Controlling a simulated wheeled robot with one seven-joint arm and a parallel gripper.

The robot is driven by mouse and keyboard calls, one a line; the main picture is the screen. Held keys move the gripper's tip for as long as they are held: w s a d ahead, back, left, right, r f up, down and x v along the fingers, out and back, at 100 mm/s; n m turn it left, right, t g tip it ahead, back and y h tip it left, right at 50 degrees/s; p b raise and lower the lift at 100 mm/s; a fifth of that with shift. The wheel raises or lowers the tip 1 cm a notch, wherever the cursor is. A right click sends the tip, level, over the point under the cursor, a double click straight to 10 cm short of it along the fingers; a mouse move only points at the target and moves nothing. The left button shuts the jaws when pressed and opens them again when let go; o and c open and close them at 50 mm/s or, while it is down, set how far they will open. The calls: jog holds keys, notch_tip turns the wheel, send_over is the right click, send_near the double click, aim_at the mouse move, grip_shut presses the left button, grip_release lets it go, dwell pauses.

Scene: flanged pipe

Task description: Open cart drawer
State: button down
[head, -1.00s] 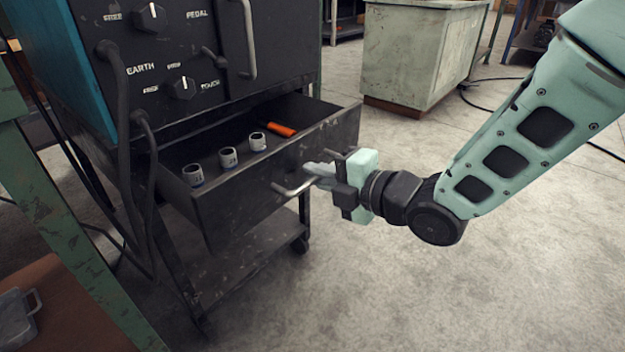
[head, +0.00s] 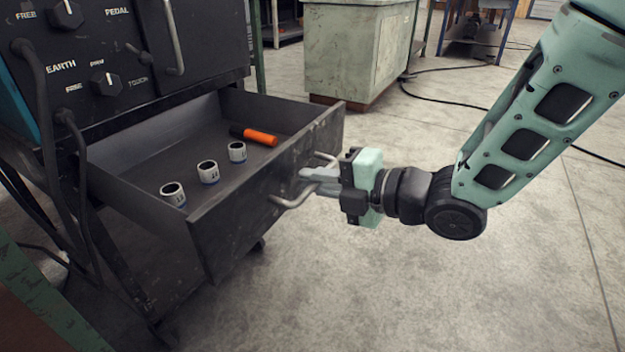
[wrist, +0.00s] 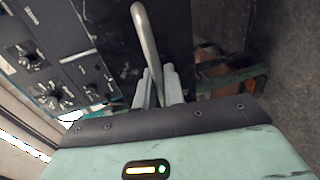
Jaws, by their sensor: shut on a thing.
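The cart drawer (head: 238,222) is dark metal and stands well out from the cart, its inside visible from above in the head view. Its bent metal handle (head: 291,196) is on the front face. My gripper (head: 308,184) is shut on this handle from the right side in the head view. In the wrist view the fingers (wrist: 160,86) close around the handle bar (wrist: 146,38). Three white ring-shaped pieces (head: 208,172) and an orange-handled tool (head: 261,137) lie in the drawer.
The dark machine (head: 110,60) with knobs and cables sits on the cart above the drawer. A green metal frame (head: 40,290) stands at the lower left. A green cabinet (head: 360,50) is at the back. The concrete floor (head: 420,290) at the right front is clear.

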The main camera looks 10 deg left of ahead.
jog(key=c, duration=1.6)
grip_release()
jog(key=p+v, duration=1.2)
jog(key=p, duration=0.2)
jog(key=shift+p, duration=0.3)
